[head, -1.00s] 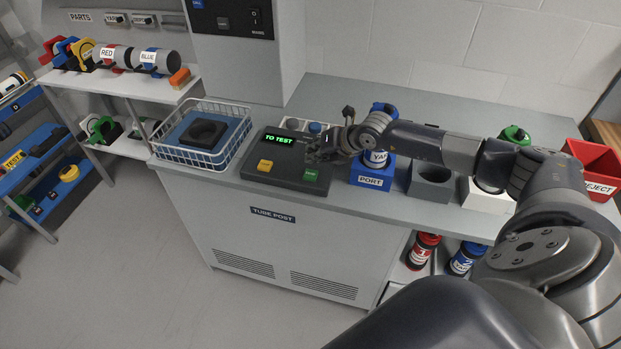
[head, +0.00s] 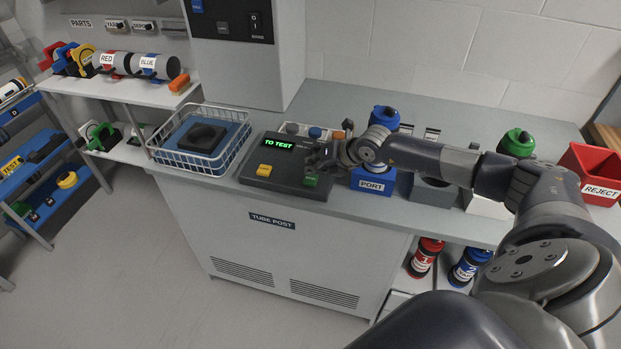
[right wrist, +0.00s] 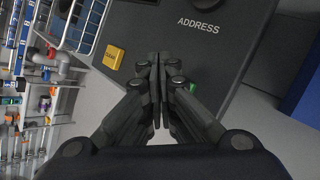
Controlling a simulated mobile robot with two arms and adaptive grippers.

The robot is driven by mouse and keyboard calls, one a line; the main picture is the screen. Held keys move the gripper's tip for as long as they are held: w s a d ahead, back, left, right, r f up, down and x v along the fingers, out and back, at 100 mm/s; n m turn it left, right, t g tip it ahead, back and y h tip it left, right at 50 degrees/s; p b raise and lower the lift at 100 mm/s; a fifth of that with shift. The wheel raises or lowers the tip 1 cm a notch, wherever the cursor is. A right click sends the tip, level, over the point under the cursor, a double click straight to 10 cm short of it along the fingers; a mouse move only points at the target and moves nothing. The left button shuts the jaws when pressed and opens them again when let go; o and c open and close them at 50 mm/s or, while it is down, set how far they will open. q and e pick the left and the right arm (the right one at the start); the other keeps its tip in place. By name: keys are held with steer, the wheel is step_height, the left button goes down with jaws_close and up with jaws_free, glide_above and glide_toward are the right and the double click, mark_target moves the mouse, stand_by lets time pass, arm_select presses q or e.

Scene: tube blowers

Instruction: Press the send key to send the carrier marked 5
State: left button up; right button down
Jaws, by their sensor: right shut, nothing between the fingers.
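The dark console (head: 256,183) on the counter has a display (head: 281,144) reading "TO TEST", a yellow key (head: 264,170) and a green key (head: 311,181). My right gripper (head: 318,157) is shut and empty, above the console near the green key. In the right wrist view the shut fingertips (right wrist: 159,58) lie between the yellow key (right wrist: 114,57) and the green key (right wrist: 193,88), which the fingers partly cover. I cannot tell whether they touch the console. A blue-capped carrier (head: 385,117) stands in the blue port block (head: 372,181), largely behind my arm; its number is hidden. My left gripper is out of view.
A grey block (head: 434,192), a green-capped carrier (head: 517,143) and a red reject bin (head: 595,171) are to the right. Red (head: 426,257) and blue (head: 468,266) carriers stand below the counter.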

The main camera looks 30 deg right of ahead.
mark_target(313, 177)
stand_by(0.7)
steer(key=shift+f+b, duration=0.4)
steer(key=shift+f, duration=0.05)
steer(key=shift+f+b, duration=0.4)
steer(key=shift+f, duration=0.05)
stand_by(0.5)
stand_by(0.3)
steer(key=shift+r+p, duration=0.65)
steer(key=shift+r, duration=0.2)
steer(key=shift+r+p, duration=1.7)
steer(key=shift+r, duration=0.85)
